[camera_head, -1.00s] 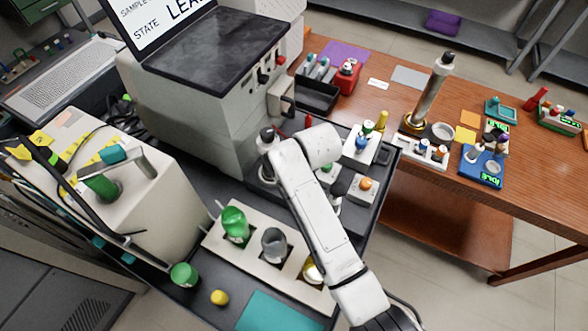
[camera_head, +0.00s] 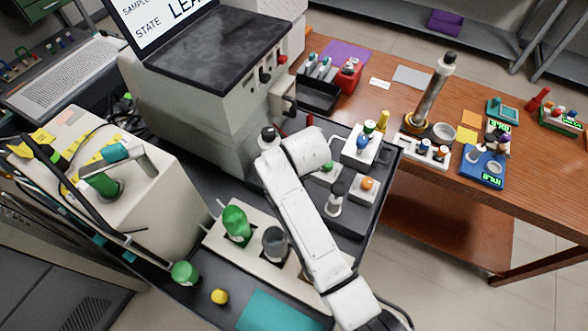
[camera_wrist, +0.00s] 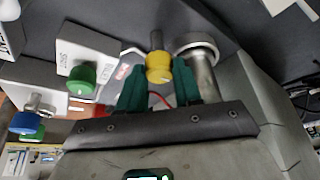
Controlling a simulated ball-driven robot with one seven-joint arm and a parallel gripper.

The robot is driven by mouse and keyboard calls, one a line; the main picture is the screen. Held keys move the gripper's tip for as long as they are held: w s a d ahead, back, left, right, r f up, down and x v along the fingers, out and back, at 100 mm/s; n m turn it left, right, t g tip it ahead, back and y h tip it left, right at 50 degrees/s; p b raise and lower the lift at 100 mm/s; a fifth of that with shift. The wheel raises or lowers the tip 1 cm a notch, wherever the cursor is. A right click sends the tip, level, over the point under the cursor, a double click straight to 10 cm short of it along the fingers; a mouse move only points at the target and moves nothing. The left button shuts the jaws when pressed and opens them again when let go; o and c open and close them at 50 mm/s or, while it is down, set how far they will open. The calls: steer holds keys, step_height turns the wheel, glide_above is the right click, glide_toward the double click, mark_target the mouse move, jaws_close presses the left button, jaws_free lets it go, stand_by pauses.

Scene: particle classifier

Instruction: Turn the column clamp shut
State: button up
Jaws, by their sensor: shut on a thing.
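In the wrist view, my gripper (camera_wrist: 160,82) has its two green fingers on either side of a yellow knob (camera_wrist: 158,68) and is shut on it. A dark stem shows at the knob's far end. I take this knob to be the column clamp's, but the frames do not label it. A metal column (camera_wrist: 204,76) with a pale round top stands just right of the fingers. In the head view, my white arm hides the gripper and the yellow knob. The knob's turn angle cannot be told.
In the wrist view, a green knob (camera_wrist: 82,77) on a pale block and a blue knob (camera_wrist: 22,123) lie left of the fingers. In the head view, a pale rack (camera_head: 215,243) with a green vial (camera_head: 236,224) stands left of my arm. A grey machine (camera_head: 195,120) stands behind.

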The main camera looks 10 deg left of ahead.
steer(key=shift+r, duration=0.1)
steer(key=o, duration=1)
steer(key=shift+o, duration=0.2)
steer(key=b+v, duration=0.1)
steer(key=v, duration=0.9)
steer(key=shift+r, duration=0.3)
steer(key=shift+s, duration=0.1)
